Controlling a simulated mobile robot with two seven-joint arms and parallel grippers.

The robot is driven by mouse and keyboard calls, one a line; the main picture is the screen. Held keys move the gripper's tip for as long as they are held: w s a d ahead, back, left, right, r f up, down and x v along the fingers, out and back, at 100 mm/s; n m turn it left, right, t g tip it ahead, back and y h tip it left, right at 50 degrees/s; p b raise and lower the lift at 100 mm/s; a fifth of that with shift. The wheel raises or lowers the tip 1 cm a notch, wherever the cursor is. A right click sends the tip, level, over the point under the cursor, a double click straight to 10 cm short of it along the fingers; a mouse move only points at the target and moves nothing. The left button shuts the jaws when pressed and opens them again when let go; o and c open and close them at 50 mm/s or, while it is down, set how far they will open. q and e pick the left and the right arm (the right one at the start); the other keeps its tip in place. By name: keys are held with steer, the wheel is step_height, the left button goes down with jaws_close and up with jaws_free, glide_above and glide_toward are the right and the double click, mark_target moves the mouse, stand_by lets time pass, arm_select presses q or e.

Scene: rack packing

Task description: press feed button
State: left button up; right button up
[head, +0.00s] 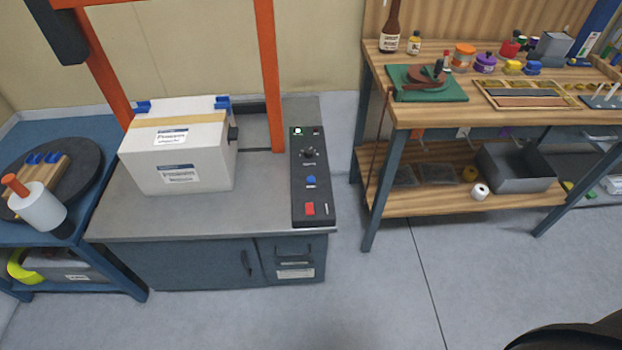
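The control panel (313,222) is a black strip along the right side of the grey machine top (255,222). It carries a lit green lamp (297,131) at the far end, a black knob (308,152), a blue button (310,181) and a red switch (309,208) near the front. The panel lettering is too small to read, so I cannot tell which control is marked feed. A white box (205,178) with labels and a tan strip across its top stands on the machine, left of the panel, by the orange arch (270,75). Neither gripper is in view.
A blue side table (85,228) at left holds a dark round disc (88,180) and a white roll. A wooden workbench (480,112) with jars and trays stands at right. The panel's top is uncovered, and grey floor (390,300) is clear in front.

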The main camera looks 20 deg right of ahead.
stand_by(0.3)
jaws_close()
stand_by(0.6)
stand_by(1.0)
